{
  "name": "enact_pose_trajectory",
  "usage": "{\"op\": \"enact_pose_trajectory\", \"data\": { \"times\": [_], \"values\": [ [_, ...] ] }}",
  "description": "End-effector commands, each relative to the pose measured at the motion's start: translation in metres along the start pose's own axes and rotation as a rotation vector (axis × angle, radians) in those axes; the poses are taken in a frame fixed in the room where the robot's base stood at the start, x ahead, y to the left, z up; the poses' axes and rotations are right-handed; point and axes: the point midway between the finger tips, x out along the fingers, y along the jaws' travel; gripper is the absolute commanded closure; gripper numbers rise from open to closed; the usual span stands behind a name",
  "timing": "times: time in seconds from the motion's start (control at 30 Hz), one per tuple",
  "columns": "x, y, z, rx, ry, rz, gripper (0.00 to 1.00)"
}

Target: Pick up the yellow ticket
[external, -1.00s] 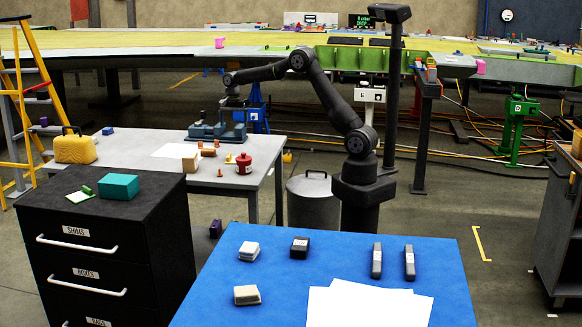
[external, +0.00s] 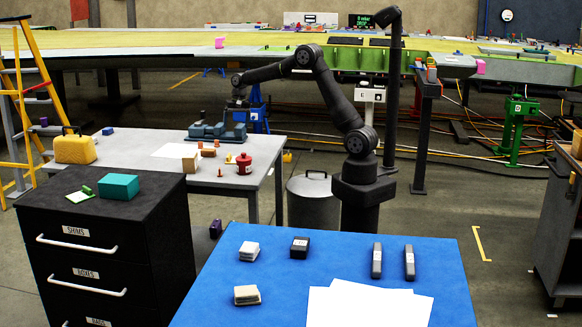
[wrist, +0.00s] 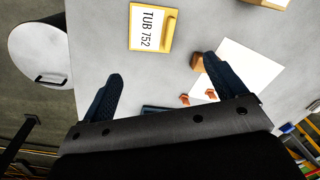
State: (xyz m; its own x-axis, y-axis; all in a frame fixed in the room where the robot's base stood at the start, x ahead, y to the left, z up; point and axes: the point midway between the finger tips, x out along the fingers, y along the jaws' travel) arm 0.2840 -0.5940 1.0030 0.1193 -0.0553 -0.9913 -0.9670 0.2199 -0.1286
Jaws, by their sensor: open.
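The yellow ticket (wrist: 167,34) lies on the grey table (wrist: 101,30); it is a yellow-edged card with a white face printed "TUB 752". It shows near the top middle of the wrist view, beyond and between my fingertips. In the external view a small yellow piece (external: 228,158) beside the red tub may be it, but it is too small to tell. My gripper (wrist: 164,68) is open and empty, its two dark fingers spread wide. In the external view my gripper (external: 238,103) is above the back of the grey table, near the blue-grey fixture (external: 217,132).
A red tub (external: 244,168), a tan block (external: 190,161), small orange pieces (wrist: 185,99) and a white sheet (wrist: 240,72) are on the grey table. A brown-orange block (wrist: 197,61) is by my right-hand finger. A round bin (external: 312,200) stands beside the table.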

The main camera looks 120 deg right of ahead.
Motion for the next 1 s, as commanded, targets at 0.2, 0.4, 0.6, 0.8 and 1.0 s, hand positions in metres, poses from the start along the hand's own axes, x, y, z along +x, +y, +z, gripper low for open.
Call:
{"op": "enact_pose_trajectory", "data": {
  "times": [0.2,0.4,0.6,0.8,1.0],
  "values": [
    [0.000,0.011,0.005,-0.382,0.047,-0.078,0.11],
    [-0.001,0.022,0.010,-0.726,0.123,-0.123,0.11],
    [-0.001,0.032,0.014,-1.006,0.203,-0.135,0.11],
    [-0.002,0.036,0.015,-1.140,0.244,-0.131,0.11],
    [0.021,0.031,0.013,-1.158,0.245,-0.129,0.11]
  ]
}}
